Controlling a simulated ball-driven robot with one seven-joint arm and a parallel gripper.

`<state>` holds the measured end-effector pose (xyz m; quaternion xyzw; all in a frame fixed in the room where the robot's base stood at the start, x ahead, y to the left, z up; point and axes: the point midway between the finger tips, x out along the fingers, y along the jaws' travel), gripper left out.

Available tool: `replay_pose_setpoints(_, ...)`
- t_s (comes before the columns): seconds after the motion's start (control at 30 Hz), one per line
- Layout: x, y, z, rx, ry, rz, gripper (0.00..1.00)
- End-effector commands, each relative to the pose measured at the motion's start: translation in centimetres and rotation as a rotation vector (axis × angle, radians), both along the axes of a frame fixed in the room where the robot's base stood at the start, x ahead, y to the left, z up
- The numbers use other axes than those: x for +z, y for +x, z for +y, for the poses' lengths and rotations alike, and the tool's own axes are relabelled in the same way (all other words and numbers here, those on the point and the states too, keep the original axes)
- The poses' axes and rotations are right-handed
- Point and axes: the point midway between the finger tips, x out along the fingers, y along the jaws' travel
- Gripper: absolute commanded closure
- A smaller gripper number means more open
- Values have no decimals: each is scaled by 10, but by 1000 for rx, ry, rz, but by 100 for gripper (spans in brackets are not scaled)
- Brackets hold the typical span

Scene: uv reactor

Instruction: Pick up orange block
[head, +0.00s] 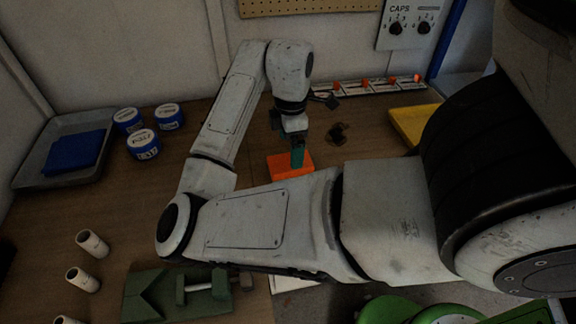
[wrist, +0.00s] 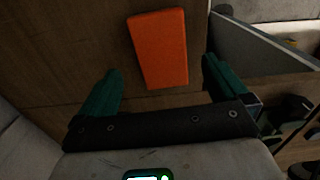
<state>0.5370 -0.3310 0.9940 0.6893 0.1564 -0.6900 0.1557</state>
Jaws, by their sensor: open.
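The orange block (head: 284,167) lies on the brown wooden table under the end of my arm in the head view. In the wrist view the orange block (wrist: 159,48) lies flat, its near end a little beyond the gap between the teal fingertips. My gripper (wrist: 159,72) is open and empty, with one finger to each side of the block's line. In the head view my gripper (head: 297,150) is over the block, and part of the block is hidden behind a finger. I cannot tell the exact height of the fingers above it.
A grey tray with a blue block (head: 76,152) and several blue-and-white tubs (head: 143,144) stand at the left. White cylinders (head: 91,243) and a green vise (head: 180,291) are at the front. A yellow tray (head: 412,122) is at the right. A dark small object (head: 338,133) lies near the gripper.

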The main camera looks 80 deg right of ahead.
Motion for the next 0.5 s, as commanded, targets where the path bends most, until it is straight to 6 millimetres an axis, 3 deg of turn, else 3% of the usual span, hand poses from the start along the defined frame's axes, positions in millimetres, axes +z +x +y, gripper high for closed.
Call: replay_pose_setpoints(0.5,-55,1,3,0,1,0,0)
